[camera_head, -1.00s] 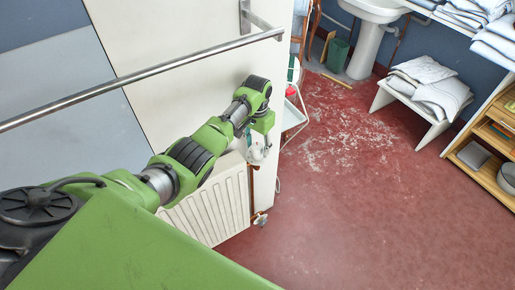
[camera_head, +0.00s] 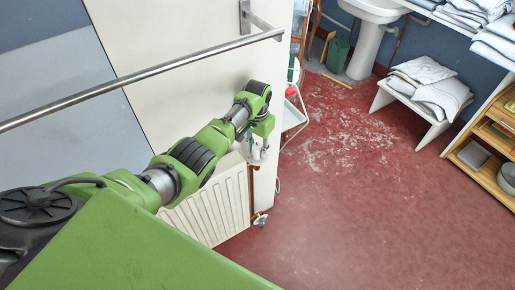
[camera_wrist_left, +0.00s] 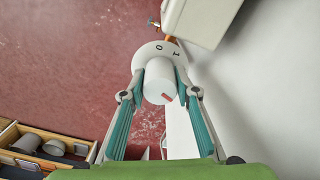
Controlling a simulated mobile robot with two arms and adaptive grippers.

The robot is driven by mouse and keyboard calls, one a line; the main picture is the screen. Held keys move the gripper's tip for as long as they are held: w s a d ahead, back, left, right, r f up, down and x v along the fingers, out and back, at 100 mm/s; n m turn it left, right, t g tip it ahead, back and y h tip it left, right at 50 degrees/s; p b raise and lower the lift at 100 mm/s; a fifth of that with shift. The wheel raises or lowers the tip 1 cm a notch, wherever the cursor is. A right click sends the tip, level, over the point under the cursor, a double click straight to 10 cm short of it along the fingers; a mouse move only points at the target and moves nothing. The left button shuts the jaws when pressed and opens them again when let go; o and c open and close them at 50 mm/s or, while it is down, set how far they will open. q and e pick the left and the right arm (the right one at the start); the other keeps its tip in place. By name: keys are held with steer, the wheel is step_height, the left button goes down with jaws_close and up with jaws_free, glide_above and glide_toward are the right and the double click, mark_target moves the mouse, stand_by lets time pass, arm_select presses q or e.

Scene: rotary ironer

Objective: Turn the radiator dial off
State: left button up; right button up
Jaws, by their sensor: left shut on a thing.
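The radiator (camera_head: 207,210) is a white ribbed panel low on the wall, partly behind my left arm. My left gripper (camera_head: 258,152) is at its upper right corner, pointing down. In the left wrist view, the dial (camera_wrist_left: 159,78) is a white round knob between the teal fingers of my left gripper (camera_wrist_left: 160,84), which is shut on it. A red mark on the knob points to the lower right. My right gripper is out of view.
A metal rail (camera_head: 150,82) runs along the wall above my arm. A white bench (camera_head: 413,106) with folded cloths, a basin (camera_head: 375,10) and wooden shelves (camera_head: 487,178) stand to the right. The red floor (camera_head: 350,200) between is clear.

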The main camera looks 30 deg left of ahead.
arm_select(q)
steer(key=shift+r+n+p, duration=0.15)
steer(key=shift+n+p, duration=0.55)
steer(key=shift+n, duration=0.5)
steer(key=n+p, duration=0.1)
steer(key=n, duration=0.1)
steer(key=shift+n, duration=0.4)
steer(key=n+p, duration=0.1)
steer(key=n, duration=0.2)
steer(key=shift+n, duration=0.3)
steer(key=n, duration=0.3)
steer(key=shift+n+p, duration=0.3)
steer(key=shift+p, duration=0.1)
steer(key=n, duration=0.3)
steer(key=shift+n, duration=0.3)
steer(key=n, duration=0.3)
steer(key=shift+n, duration=0.3)
steer(key=n, duration=0.3)
steer(key=shift+n, duration=1.9)
